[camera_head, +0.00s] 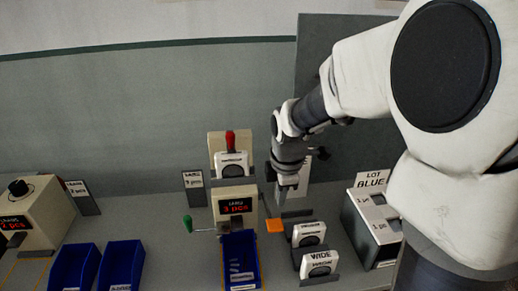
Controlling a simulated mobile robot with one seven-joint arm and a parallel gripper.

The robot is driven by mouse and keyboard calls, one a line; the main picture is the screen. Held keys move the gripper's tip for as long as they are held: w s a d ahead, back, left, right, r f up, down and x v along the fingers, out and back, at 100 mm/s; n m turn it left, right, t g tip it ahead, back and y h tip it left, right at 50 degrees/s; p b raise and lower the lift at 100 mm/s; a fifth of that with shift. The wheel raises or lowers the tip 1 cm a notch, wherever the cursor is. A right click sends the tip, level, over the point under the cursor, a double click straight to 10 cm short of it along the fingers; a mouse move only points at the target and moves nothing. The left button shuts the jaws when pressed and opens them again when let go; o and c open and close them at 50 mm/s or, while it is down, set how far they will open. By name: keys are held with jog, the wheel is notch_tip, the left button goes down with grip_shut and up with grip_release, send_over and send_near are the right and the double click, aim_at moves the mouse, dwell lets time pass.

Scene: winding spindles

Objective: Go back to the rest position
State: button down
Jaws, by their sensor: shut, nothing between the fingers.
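My gripper (282,193) is at the end of my white arm, which reaches in from the right. It points down over the bench, to the right of the middle machine (235,196). Its fingers are shut with nothing held. An orange piece (274,225) lies just below and left of the fingertips; whether they touch it I cannot tell.
A blue bin (226,270) stands before the machine, holding small pieces. Two blue bins (119,270) stand left, beside a beige machine (38,208). Two labelled white units (319,264) and a "LOT BLUE" box (372,222) stand right. A dark panel (315,80) rises behind my arm.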

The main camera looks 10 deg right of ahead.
jog(key=s+r+m+t, duration=0.1)
jog(key=s+r+m, duration=0.4)
jog(key=s+m, duration=0.4)
jog(key=s+d+r+m+t, duration=0.1)
jog(key=s+r+m+t, duration=0.1)
jog(key=s+r+m, duration=0.4)
jog(key=s+m, duration=0.3)
jog(key=shift+s+d+r, duration=0.15)
jog(key=shift+s+d, duration=0.05)
jog(key=shift+s, duration=0.2)
dwell(1.0)
